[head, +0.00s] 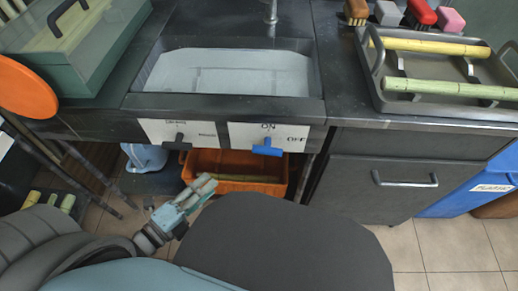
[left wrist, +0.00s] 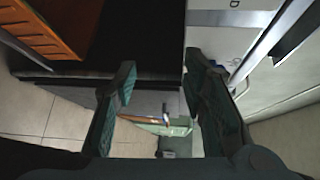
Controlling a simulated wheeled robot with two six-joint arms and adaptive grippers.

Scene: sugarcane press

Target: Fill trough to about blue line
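The trough (head: 135,101) is a dark sink in the counter, with clear, pale water (head: 230,72) in it. I cannot make out a blue line. A tap (head: 271,12) stands at its back edge; no stream shows. On the front, a white ON/OFF panel (head: 240,133) carries a blue lever (head: 267,147), below ON and left of OFF. A dark lever (head: 177,143) sits on the left panel. My left gripper (head: 207,184) is below the panels, in front of the orange crate, open and empty in the left wrist view (left wrist: 160,72). My right gripper is out of view.
The orange crate (head: 281,182) holds a cane below the trough. A grey tray (head: 374,84) with two canes (head: 430,46) is on the right counter. A teal box (head: 85,55) and orange disc (head: 27,88) are left. Several brushes stand at the back right.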

